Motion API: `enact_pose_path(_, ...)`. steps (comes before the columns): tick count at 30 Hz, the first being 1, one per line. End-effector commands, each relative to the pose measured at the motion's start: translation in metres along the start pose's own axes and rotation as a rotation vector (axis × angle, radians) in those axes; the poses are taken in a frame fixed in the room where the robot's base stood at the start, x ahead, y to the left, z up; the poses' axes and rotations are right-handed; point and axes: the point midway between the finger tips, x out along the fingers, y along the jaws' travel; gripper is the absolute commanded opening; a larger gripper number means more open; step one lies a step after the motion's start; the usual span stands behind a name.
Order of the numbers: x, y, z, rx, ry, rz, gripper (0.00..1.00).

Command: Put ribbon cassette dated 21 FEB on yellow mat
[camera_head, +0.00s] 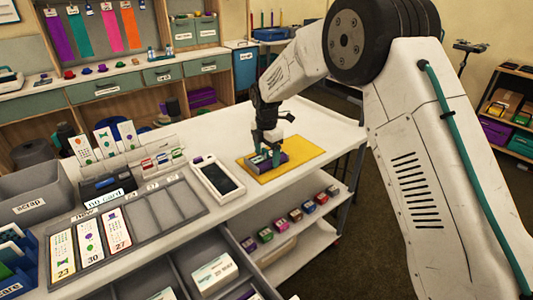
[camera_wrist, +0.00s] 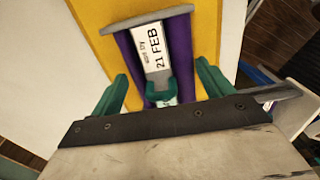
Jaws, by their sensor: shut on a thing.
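The ribbon cassette (camera_wrist: 180,38) is purple with grey ends, and its white label reads 21 FEB in the wrist view. My gripper (camera_wrist: 162,82) is shut on it, with a teal finger on each side. The mat (camera_wrist: 95,12) also fills the background behind the cassette in the wrist view.
A white handheld device (camera_head: 217,179) lies left of the mat on the white table. Further left are a grey card tray (camera_head: 140,215) and a grey scrap bin (camera_head: 30,190). Several small cassettes (camera_head: 295,215) stand on the shelf below. Bare mat surrounds the held cassette.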

Motion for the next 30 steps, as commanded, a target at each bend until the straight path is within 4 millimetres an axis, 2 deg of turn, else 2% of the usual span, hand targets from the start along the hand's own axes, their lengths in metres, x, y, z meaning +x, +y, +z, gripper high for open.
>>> enact_pose_path(7,0.002,0.000,0.000,0.000,0.000,0.001,0.52)
enact_pose_path(8,0.003,0.000,0.000,0.000,0.000,0.001,0.82)
enact_pose_path(9,0.002,0.000,0.000,0.000,0.000,0.001,0.93)
enact_pose_path(10,0.002,0.000,0.000,0.000,0.000,0.001,1.00)
enact_pose_path(17,0.001,0.000,0.000,0.000,0.000,0.001,1.00)
enact_pose_path(20,-0.006,0.000,0.000,0.000,-0.001,0.002,1.00)
enact_pose_path(23,-0.020,0.001,0.000,0.000,-0.001,0.004,1.00)
enact_pose_path(30,-0.073,0.001,0.000,0.000,-0.001,0.005,1.00)
